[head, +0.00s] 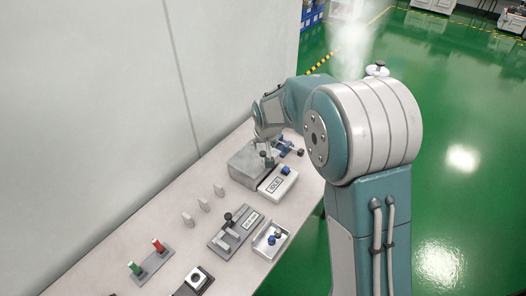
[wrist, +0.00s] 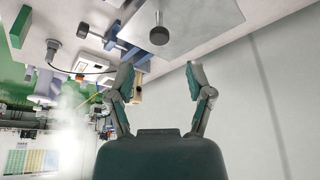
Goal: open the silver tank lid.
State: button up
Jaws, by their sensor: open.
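The silver tank (head: 246,165) is a grey box near the far end of the table, with its lid looking flat on top. In the wrist view, a grey flat-sided body that looks like the tank (wrist: 212,18) is at the top, with a dark round knob (wrist: 160,36) on a short stem beside it. My gripper (wrist: 157,74) is open and empty, fingers spread. The knob shows beyond the fingertips, apart from them. In the head view my wrist is above the tank, and the fingers are too small and partly hidden to make out.
A white tester (head: 278,184) stands right of the tank, with blue-knobbed parts (head: 289,148) behind. A grey tester (head: 236,230), an open tray (head: 270,241) and upright pale pieces (head: 204,205) are nearer. Red and green handles (head: 148,256) stand front left. A wall (head: 90,110) bounds the table's left side.

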aim_at(263, 153)
jog(key=x, duration=0.5)
jog(key=shift+w+f, duration=0.15)
jog(key=shift+f, duration=0.2)
grip_shut()
